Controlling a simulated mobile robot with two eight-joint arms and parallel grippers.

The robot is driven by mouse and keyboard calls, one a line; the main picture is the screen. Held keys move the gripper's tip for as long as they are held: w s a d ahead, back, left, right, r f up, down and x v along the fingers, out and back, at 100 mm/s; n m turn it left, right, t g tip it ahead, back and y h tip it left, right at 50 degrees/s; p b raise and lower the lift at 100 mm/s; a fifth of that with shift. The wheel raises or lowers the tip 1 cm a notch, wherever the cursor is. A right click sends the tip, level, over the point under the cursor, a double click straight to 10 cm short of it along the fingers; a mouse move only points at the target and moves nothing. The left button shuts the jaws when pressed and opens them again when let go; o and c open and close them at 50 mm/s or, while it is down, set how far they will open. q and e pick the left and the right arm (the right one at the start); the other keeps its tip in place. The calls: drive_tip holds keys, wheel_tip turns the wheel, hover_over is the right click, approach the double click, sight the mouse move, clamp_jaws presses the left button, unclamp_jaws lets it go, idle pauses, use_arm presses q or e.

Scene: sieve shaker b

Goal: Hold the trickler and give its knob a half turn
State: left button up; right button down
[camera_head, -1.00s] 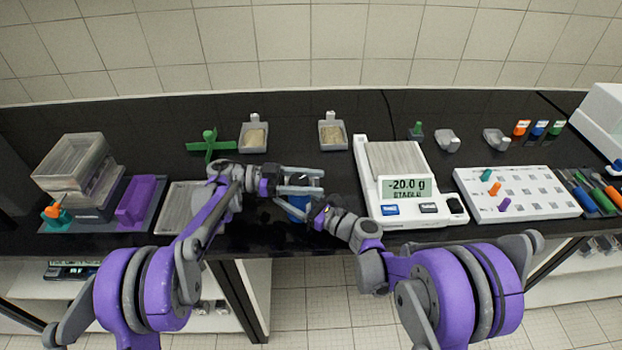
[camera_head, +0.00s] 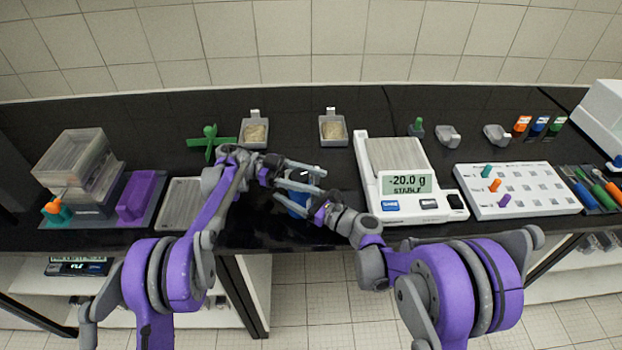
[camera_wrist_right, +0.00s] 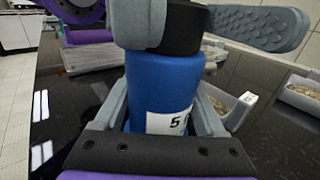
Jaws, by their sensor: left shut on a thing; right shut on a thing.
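The trickler (camera_head: 297,200) has a blue, bottle-like body and stands over the dark bench in front of my body, partly hidden by my grippers. In the right wrist view its blue body (camera_wrist_right: 165,85) carries a white label. My right gripper (camera_head: 308,207) is shut around the body, one finger on each side. The black knob (camera_wrist_right: 187,30) sits on top of the body. My left gripper (camera_head: 308,181) is shut on the knob from the left, with grey fingers on both sides of it. The knob is mostly hidden in the head view.
A balance (camera_head: 425,207) reading -20.0 g stands to the right. Two sample trays (camera_head: 254,146) (camera_head: 333,145) and a green cross-shaped piece (camera_head: 210,139) stand behind. A stack of sieves (camera_head: 75,165) is at far left and a white peg board (camera_head: 540,200) at right.

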use_arm(q)
drive_tip(key=o, duration=1.4)
wheel_tip(320, 180, up, 10)
